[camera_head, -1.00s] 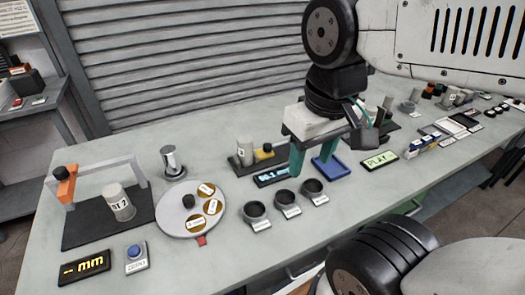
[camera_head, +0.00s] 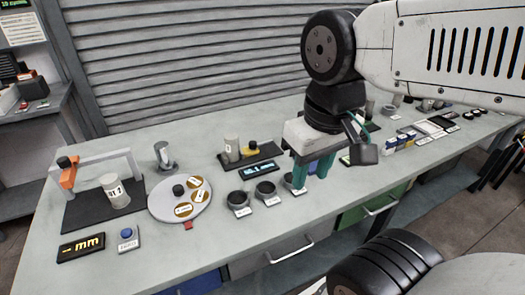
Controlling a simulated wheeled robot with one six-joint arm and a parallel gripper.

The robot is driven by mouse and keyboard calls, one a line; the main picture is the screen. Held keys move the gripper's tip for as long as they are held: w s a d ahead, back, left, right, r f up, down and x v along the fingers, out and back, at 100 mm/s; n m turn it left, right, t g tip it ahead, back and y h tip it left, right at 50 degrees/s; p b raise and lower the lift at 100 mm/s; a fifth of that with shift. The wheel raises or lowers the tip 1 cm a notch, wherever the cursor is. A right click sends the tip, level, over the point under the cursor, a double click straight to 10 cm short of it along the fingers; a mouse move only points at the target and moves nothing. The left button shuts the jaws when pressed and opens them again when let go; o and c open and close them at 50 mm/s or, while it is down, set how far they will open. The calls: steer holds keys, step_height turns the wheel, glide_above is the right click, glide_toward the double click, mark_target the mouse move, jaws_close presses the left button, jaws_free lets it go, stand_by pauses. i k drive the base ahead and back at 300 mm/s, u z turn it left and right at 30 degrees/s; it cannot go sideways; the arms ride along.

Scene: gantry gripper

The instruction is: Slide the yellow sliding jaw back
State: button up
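My gripper (camera_head: 313,173) has teal fingers pointing down, spread apart with nothing seen held. It is to the right of the jaw and apart from it. The fingers partly cover the rightmost cup and a blue tray.
Dark cups (camera_head: 239,200) with labels stand in front of the display. A round plate with tags (camera_head: 167,213) and an orange-jawed gantry on a dark base (camera_head: 68,205) are at left. Several items crowd the bench's right side. A slatted shutter (camera_head: 190,60) stands behind.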

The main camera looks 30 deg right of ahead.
mark_target(253, 149)
steer(key=k, duration=0.65)
steer(key=z, duration=0.5)
steer(key=i, duration=1.1)
steer(key=u, duration=0.35)
